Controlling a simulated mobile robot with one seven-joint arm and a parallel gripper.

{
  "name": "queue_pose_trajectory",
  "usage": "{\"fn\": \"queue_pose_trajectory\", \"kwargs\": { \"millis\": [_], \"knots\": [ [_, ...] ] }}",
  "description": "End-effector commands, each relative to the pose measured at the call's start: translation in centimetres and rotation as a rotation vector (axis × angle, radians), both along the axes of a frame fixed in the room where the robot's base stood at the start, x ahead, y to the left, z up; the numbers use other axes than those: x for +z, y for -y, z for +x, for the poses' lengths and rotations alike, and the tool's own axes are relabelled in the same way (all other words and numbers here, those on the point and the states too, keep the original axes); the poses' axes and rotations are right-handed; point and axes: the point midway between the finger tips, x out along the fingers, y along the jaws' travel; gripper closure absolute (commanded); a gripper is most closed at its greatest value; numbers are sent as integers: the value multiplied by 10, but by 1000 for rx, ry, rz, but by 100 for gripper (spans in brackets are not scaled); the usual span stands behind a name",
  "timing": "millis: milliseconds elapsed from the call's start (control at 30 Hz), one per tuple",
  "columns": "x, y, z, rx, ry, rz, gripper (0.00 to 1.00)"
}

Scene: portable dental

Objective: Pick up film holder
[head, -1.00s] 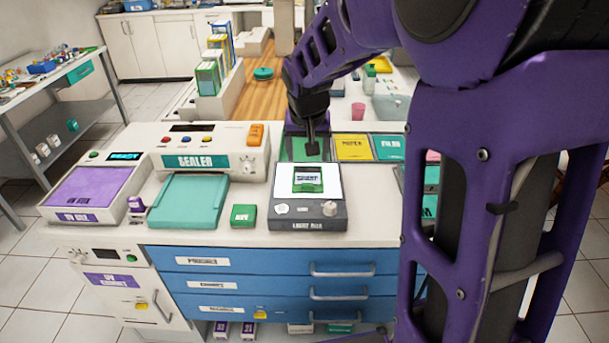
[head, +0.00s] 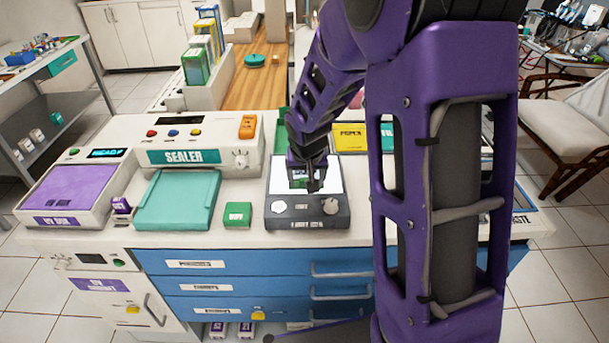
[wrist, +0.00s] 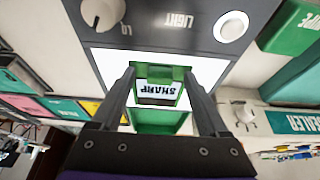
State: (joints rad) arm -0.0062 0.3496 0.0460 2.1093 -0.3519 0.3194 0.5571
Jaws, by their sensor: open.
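The film holder (wrist: 159,98) is a small green piece with a white label reading SHARP. It lies on the lit white panel of the light box (wrist: 180,28). In the wrist view my gripper (wrist: 159,72) is open, with one finger to each side of the holder; I cannot tell whether they touch it. In the head view my gripper (head: 311,187) is low over the panel of the grey light box (head: 290,217) and hides most of the holder.
Left of the light box are a small green box (head: 237,214), a teal tray (head: 178,202) and the sealer (head: 185,145). A purple-topped unit (head: 68,190) stands at the far left. A yellow tray (head: 349,138) lies behind the light box. Blue drawers (head: 250,283) are below.

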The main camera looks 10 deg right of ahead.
Motion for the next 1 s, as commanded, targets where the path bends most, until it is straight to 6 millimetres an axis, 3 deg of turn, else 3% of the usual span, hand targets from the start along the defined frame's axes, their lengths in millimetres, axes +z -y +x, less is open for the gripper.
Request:
{"fn": "queue_pose_trajectory", "kwargs": {
  "millis": [233,267,667,1000],
  "knots": [
    [-4,0,-1,-1,1,1,22],
    [-4,0,-1,-1,1,1,26],
    [-3,0,-1,0,1,1,98],
    [-1,0,0,0,2,1,100]
  ]
}}
